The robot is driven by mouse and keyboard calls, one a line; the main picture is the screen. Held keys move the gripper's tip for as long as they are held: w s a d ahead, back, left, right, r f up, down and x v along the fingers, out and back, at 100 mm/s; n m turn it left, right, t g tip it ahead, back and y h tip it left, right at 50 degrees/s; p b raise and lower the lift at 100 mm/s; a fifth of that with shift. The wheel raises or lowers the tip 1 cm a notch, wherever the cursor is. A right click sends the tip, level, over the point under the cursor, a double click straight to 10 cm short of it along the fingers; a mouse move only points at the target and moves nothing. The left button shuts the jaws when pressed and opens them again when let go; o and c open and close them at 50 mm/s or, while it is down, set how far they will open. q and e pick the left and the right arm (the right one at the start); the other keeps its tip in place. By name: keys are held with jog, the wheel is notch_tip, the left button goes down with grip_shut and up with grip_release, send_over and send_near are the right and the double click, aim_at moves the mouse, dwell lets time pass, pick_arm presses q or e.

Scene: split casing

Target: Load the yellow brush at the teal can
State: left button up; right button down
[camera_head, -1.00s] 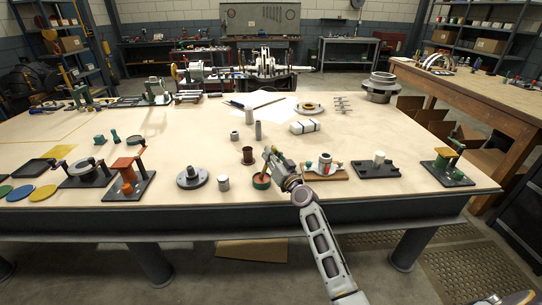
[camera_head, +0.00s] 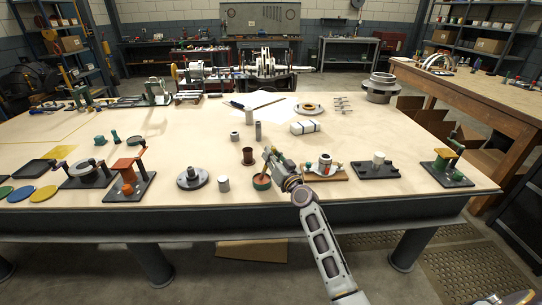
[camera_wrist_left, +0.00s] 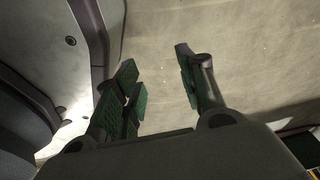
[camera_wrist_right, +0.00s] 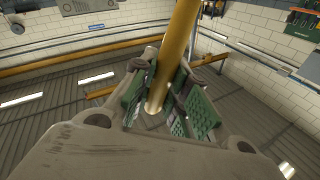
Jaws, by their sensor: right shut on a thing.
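My right gripper (camera_head: 268,155) is above the teal can (camera_head: 261,186), near the table's front edge. In the right wrist view its fingers (camera_wrist_right: 170,92) are shut on the yellow brush (camera_wrist_right: 178,45), a long yellow-orange handle. In the head view a thin orange-brown part stands down at the can's mouth; I cannot tell how deep it goes, and the bristles are not clear. The can has a dark reddish inside. My left gripper (camera_wrist_left: 160,92) shows only in its wrist view, with its fingers apart and nothing between them, over pale floor.
A brown cup (camera_head: 248,156) stands just behind the can and a grey cylinder (camera_head: 224,184) stands to its left. A flanged black part (camera_head: 192,178) lies farther left. A wooden-based fixture (camera_head: 325,170) is close on the right of my right gripper.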

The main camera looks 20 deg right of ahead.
jog(key=shift+r+p, duration=1.5)
jog(key=shift+r, duration=0.35)
pick_arm(q)
jog(key=s+a+p, duration=0.1)
jog(key=s+a, duration=0.2)
jog(key=s, duration=0.2)
jog(key=s+a+g+p, duration=0.1)
jog(key=s+a, duration=0.2)
jog(key=s, duration=0.3)
jog(key=shift+y+p, duration=0.3)
jog(key=shift+p, duration=0.05)
pick_arm(e)
jog(key=shift+r, duration=1.45)
pick_arm(q)
jog(key=shift+r, duration=0.1)
